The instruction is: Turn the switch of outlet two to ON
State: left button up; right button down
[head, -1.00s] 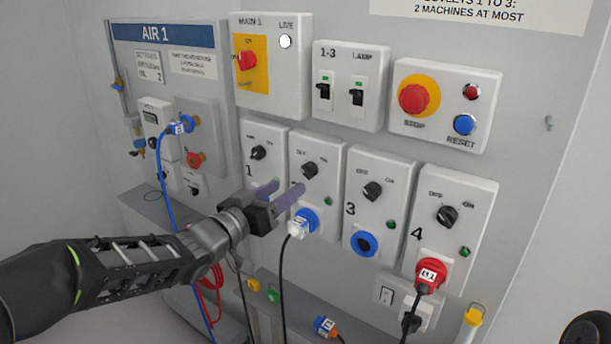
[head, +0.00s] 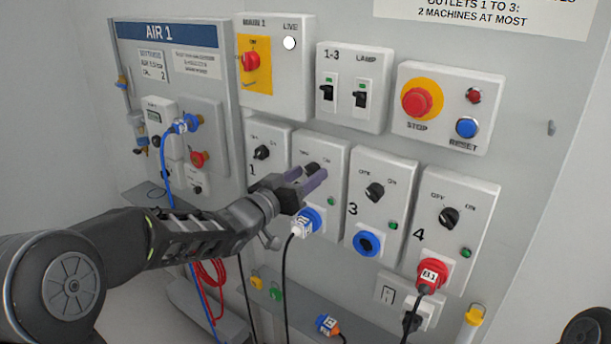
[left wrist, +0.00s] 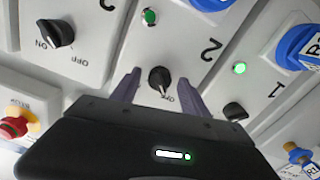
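The switch of outlet two is a black knob (head: 312,167) on the white panel with the blue plug (head: 309,221); in the head view my fingers partly cover it. In the left wrist view, which is upside down, the knob (left wrist: 160,78) sits between the two purple fingers, and its pointer appears turned toward the OFF label. My left gripper (head: 307,178) is open, with one finger on each side of the knob; I cannot tell whether they touch it. It also shows in the left wrist view (left wrist: 160,88). My right gripper is not in view.
Outlet one's knob (head: 262,153) is close on the left and outlet three's knob (head: 375,192) on the right. Above are the lamp switches (head: 361,95) and red stop button (head: 416,102). A black cable (head: 286,275) hangs from outlet two's plug.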

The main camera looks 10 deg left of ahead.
pick_arm(q)
grip_shut()
dwell(0.3)
dwell(0.3)
jog(key=m+b, duration=0.2)
jog(key=b, duration=0.1)
jog(key=shift+f, duration=0.2)
jog(key=m+b, duration=0.5)
jog(key=shift+m, duration=0.3)
jog(key=m+b, duration=0.3)
jog(key=m, duration=0.2)
jog(key=shift+b, duration=0.3)
jog(key=m+b, duration=0.2)
jog(key=m, duration=0.3)
jog(key=shift+r, duration=0.15)
jog(key=shift+m, duration=0.3)
